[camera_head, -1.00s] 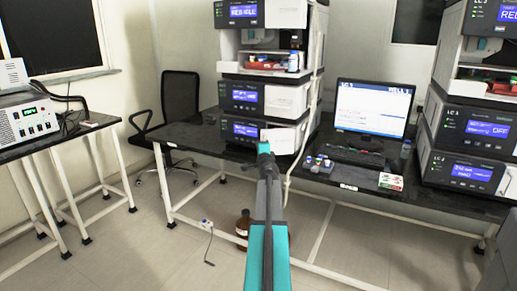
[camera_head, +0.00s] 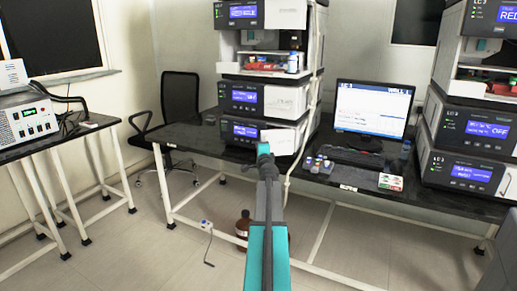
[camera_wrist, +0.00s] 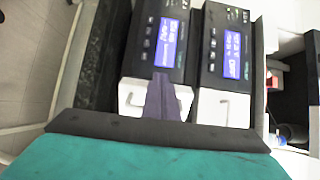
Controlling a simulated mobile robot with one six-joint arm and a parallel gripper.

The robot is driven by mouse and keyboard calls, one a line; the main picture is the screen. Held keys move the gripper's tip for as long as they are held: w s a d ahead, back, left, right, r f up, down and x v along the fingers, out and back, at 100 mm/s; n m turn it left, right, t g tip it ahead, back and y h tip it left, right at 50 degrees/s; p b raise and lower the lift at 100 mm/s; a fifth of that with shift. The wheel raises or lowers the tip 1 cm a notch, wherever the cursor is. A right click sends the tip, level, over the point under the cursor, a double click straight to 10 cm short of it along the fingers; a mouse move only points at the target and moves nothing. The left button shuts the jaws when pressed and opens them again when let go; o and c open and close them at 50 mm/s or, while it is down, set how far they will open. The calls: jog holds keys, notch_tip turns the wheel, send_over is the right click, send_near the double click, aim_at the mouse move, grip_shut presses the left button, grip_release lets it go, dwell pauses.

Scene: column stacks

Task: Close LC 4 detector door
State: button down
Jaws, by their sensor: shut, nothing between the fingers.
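The central instrument stack (camera_head: 262,75) stands on a dark bench; I cannot read its LC number. Its lowest module has a blue display (camera_head: 245,131) and a white front panel (camera_head: 281,140). In the wrist view the stack appears turned sideways, with two white panels with handle-like marks, the nearer (camera_wrist: 130,92) and the farther (camera_wrist: 224,108). My gripper (camera_wrist: 163,82) is shut and empty, pointing at the nearer module and covering part of its panel. Contact cannot be told. Whether either panel stands ajar is unclear.
A monitor (camera_head: 371,112), keyboard (camera_head: 352,156) and small vials (camera_head: 319,164) are on the bench right of the stack. Another stack (camera_head: 470,130) stands at the far right. A chair (camera_head: 180,95) is behind on the left. A brown bottle (camera_head: 243,224) is on the floor under the bench.

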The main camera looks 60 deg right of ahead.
jog(key=s+a, duration=0.4)
jog(key=a, duration=0.8)
jog(key=shift+s, duration=0.2)
jog(key=shift+r, duration=0.1)
dwell(0.4)
jog(key=c, duration=1.9)
grip_release()
jog(key=w+a+f+m+t+y, duration=0.1)
jog(key=a+m+t+y, duration=0.2)
jog(key=m, duration=0.6)
jog(key=s+d+m, duration=0.1)
jog(key=s+m, duration=0.1)
jog(key=s, duration=0.3)
jog(key=s+d+m+h, duration=0.1)
jog(key=s+m, duration=0.1)
jog(key=s, duration=0.3)
jog(key=s+d+r+m+g, duration=0.1)
jog(key=s+m, duration=0.2)
jog(key=s, duration=0.3)
jog(key=shift+d, duration=0.3)
